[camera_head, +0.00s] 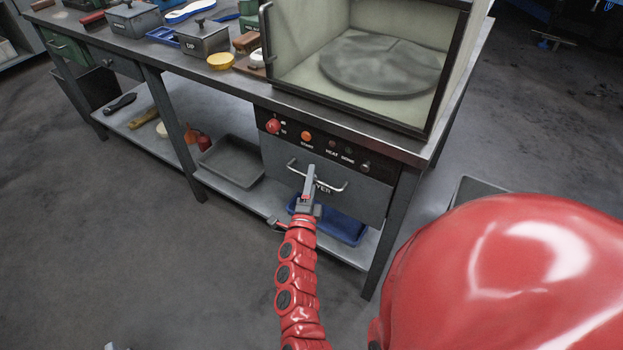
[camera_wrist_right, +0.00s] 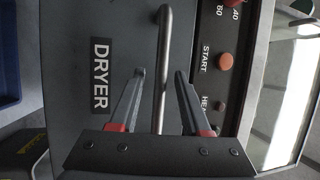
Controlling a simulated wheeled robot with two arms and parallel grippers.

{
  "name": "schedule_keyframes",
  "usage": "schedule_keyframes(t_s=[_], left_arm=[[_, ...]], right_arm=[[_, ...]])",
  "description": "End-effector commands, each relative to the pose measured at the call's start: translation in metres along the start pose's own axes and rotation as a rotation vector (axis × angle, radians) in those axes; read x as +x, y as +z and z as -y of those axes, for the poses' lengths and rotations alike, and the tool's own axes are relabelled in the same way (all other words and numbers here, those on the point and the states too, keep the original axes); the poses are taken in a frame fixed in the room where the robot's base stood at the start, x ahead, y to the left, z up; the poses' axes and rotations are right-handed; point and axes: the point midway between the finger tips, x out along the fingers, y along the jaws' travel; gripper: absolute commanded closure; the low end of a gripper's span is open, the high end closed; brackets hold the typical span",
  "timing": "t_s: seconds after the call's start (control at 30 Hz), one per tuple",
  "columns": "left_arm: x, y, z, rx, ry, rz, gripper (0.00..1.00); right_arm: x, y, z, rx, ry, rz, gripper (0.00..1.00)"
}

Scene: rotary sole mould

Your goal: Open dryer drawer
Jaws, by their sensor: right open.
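The dryer drawer (camera_head: 365,196) is a grey front under the bench top, below the control strip, and looks shut. Its metal bar handle (camera_head: 331,185) runs across the front. My right gripper (camera_head: 310,170) is at the handle with its jaws open. In the right wrist view the handle (camera_wrist_right: 164,60) passes between the two open fingers (camera_wrist_right: 160,74), with a gap on each side. The DRYER label (camera_wrist_right: 101,75) is beside it. A small pale piece at the head view's bottom left may be my left gripper; its jaws cannot be made out.
Red and orange buttons (camera_head: 306,136) sit just above the drawer. A glass-fronted chamber (camera_head: 438,100) stands on the bench above. A blue tray (camera_head: 345,230) and a grey tray (camera_head: 232,161) lie on the lower shelf. The floor in front of the bench is clear.

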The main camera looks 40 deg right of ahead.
Motion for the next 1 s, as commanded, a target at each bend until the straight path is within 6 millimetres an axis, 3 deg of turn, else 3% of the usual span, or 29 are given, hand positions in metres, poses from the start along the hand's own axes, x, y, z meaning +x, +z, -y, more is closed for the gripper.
schedule_keyframes(t_s=[0.07,0.3,1.0], left_arm=[[0.0000,-0.0001,0.0000,0.000,0.000,0.000,0.50],[0.0000,0.0000,0.0000,0.000,0.000,0.000,0.50],[-0.0001,0.0000,0.0000,0.000,0.000,0.000,0.50]], right_arm=[[-0.0002,0.0001,0.0000,0.000,0.000,0.000,0.56],[-0.0002,0.0002,0.0001,0.000,0.000,0.000,1.00],[-0.0005,0.0003,-0.0003,0.000,0.000,0.000,1.00]])
